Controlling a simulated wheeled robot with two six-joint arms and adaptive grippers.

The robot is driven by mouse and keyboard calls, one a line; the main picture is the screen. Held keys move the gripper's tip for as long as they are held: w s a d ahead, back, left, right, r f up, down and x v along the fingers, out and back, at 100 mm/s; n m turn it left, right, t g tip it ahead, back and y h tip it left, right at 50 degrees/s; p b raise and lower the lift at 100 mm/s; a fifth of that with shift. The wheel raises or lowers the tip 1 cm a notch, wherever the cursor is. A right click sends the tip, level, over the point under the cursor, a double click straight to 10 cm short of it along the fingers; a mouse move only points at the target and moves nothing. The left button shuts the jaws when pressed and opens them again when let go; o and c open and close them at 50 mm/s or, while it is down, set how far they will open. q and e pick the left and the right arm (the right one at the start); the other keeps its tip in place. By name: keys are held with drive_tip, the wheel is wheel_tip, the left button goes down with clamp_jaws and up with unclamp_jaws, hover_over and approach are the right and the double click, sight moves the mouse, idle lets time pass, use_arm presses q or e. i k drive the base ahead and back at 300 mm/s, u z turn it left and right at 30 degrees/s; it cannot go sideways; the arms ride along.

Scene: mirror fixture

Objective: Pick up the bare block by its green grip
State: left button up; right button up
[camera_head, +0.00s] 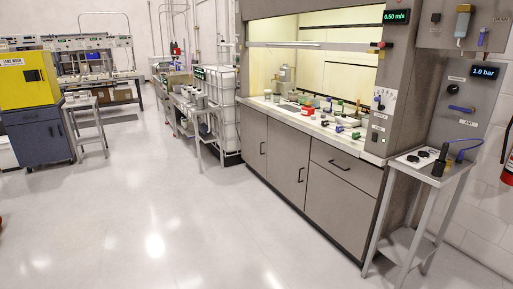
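Several small items lie on the pale worktop of the fume hood (312,125), at the right of the middle. Among them are small green parts (339,129), along with red, blue, white and black ones. They are too small for me to tell which, if any, is the bare block with the green grip. Neither of my grippers is in view.
Grey cabinets (280,160) stand under the hood. A small metal side table (425,170) stands at the right. A grey cart (198,107) and a yellow cabinet (28,80) are farther back. The pale floor (150,210) in front is clear.

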sight(355, 135)
drive_tip(key=z, duration=0.05)
drive_tip(key=i, duration=1.5)
drive_tip(key=z, duration=0.8)
drive_tip(key=i, duration=1)
drive_tip(key=z, duration=0.75)
